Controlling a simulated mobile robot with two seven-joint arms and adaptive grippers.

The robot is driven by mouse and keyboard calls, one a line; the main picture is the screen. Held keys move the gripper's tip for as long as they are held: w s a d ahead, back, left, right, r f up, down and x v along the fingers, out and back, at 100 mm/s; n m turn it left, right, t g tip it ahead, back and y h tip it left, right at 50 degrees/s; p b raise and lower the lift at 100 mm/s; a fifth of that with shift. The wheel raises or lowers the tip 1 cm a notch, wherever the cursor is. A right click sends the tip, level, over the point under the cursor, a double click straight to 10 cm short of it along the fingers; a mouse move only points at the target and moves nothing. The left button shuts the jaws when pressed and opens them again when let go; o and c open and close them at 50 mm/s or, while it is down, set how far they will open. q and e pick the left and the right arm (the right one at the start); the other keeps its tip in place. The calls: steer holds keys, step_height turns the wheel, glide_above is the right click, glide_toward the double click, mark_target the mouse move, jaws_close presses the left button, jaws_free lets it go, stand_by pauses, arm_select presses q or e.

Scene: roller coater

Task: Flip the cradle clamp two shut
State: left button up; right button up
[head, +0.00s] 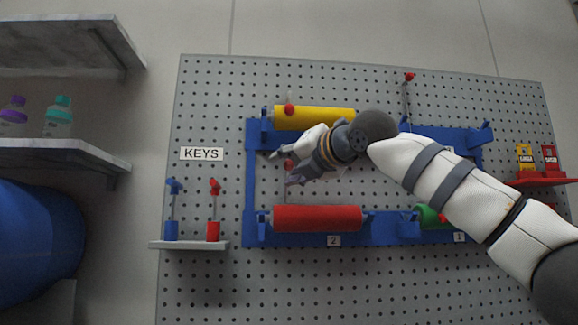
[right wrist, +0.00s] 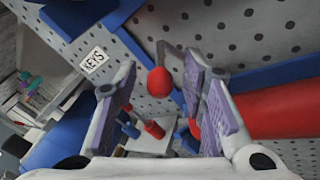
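Cradle two, labelled "2" (head: 334,240), holds a red roller (head: 316,218) at the lower middle of the blue frame (head: 250,190). Its clamp is a thin grey lever with a red ball knob (head: 289,165), standing up above the roller's left part. My right gripper (head: 283,168) reaches in from the right with its fingers around the knob's place. In the right wrist view the gripper (right wrist: 165,105) is open, and the red knob (right wrist: 160,81) shows between the two fingers, with a gap on both sides. The red roller (right wrist: 275,110) lies to the right there. My left gripper is not in view.
A yellow roller (head: 314,117) with another red knob (head: 289,108) sits above. A green roller (head: 428,216) in cradle 1 is partly behind my right arm. A key shelf (head: 189,245) stands left, and a red shelf (head: 541,180) right. Bare pegboard (head: 330,285) lies below.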

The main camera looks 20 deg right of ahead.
jaws_close()
steer(key=shift+f, duration=0.1)
steer(key=shift+s+f+n+t+y, duration=0.3)
steer(key=shift+f+n+t, duration=0.1)
steer(key=shift+f+t, duration=0.3)
arm_select(q)
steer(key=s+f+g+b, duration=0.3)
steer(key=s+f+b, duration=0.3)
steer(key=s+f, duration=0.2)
steer(key=shift+b, duration=0.3)
arm_select(e)
steer(key=shift+s+a+f+n+t+y, duration=0.1)
steer(key=shift+s+f+n+t+y, duration=0.25)
steer(key=shift+f+t, duration=0.35)
steer(key=shift+s+a+f+n+t+y, duration=0.1)
steer(key=shift+s+f+n+t+y, duration=0.25)
steer(key=shift+f, duration=0.5)
steer(key=shift+s+a+f+n+t+y, duration=0.1)
steer(key=shift+f+n+t+y, duration=0.1)
steer(key=shift+f+n+t, duration=0.5)
steer(key=shift+f, duration=0.1)
